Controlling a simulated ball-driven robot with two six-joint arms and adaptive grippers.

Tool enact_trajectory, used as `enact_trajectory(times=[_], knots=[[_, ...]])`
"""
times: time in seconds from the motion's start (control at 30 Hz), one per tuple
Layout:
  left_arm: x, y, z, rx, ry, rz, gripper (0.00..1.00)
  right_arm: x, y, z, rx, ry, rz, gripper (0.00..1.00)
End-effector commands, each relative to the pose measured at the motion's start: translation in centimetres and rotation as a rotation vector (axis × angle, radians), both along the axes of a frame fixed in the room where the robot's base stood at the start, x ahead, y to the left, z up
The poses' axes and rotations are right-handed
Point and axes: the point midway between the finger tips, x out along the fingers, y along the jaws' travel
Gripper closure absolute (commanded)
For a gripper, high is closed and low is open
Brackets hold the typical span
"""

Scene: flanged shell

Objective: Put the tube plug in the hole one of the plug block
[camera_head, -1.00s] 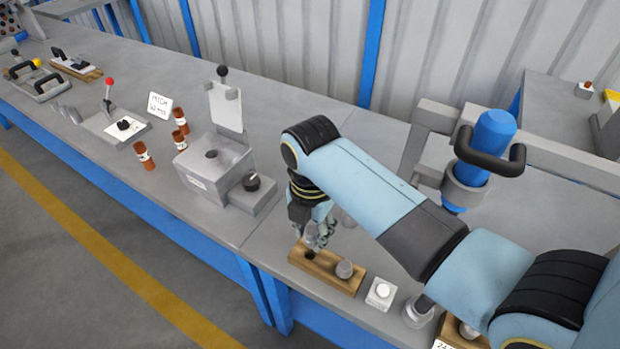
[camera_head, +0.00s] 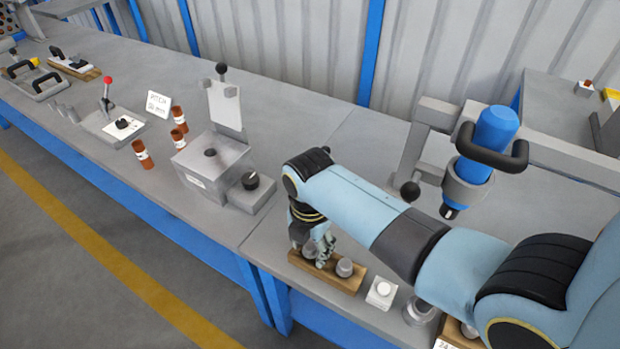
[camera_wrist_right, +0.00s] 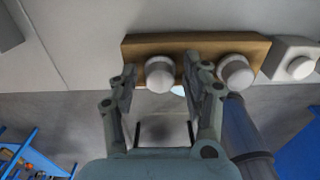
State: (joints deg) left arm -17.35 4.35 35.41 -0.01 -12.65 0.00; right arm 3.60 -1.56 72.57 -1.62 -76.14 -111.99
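The wooden plug block (camera_head: 326,277) lies near the front edge of the bench and also shows in the right wrist view (camera_wrist_right: 198,42). One grey tube plug (camera_wrist_right: 160,74) stands at the block's left hole, between my right fingers. It looks seated, but the fingers partly hide it in the head view. A second grey plug (camera_head: 344,268) stands upright at the block's other end. My right gripper (camera_head: 318,256) is low over the left end. In the wrist view its fingers stand on either side of the first plug with small gaps, so it looks open. My left gripper is out of view.
A small white-topped block (camera_head: 381,291) is just right of the plug block. A grey fixture with a black knob (camera_head: 251,181) stands to the left. A blue cylinder with a black handle (camera_head: 491,140) is in a stand at the back right.

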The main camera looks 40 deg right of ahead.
Motion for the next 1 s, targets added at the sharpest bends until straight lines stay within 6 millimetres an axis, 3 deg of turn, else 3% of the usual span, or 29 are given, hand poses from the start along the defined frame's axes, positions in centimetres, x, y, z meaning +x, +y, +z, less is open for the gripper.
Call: enact_trajectory(times=[0.37, 0.47, 0.8, 1.0], knots=[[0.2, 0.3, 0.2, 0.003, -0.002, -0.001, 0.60, 0.0, 0.0, 0.6, 0.000, -0.002, 0.000, 0.45], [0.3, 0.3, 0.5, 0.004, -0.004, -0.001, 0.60, 0.1, 0.0, 1.9, 0.000, -0.003, 0.000, 0.45], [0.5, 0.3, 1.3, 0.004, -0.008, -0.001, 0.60, 0.1, 0.0, 9.3, 0.000, -0.003, 0.000, 0.45], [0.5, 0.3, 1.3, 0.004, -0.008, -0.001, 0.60, 0.1, 0.0, 11.8, 0.000, -0.001, 0.000, 0.45]])
